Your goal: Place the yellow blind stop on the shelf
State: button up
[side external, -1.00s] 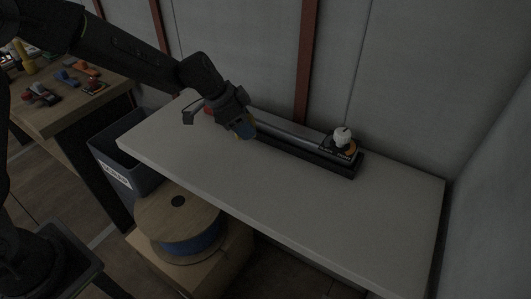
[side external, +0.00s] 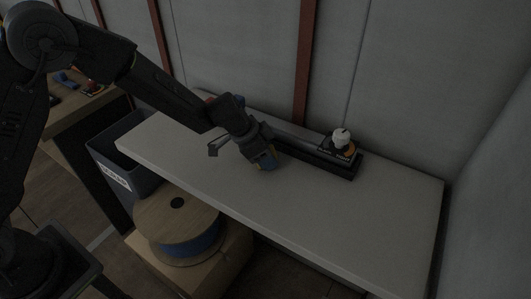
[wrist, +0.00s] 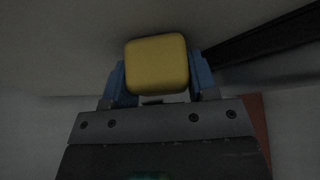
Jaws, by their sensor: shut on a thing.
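The yellow blind stop (wrist: 157,64) is a rounded block held between the blue fingers of my gripper (side external: 265,159) in the wrist view. In the side view it is mostly hidden by the fingers. My gripper is shut on it and points down over the pale grey shelf (side external: 330,220), in front of the dark rail. I cannot tell whether the stop touches the shelf.
A dark rail (side external: 305,158) lies along the shelf's back, with a white-knobbed device (side external: 342,140) at its right end. Red and blue parts behind my arm are partly hidden. The shelf's right and front are clear. A grey bin (side external: 112,165) and cable spool (side external: 176,215) stand below.

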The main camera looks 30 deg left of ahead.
jog(key=shift+f, duration=0.1)
jog(key=o, duration=0.9)
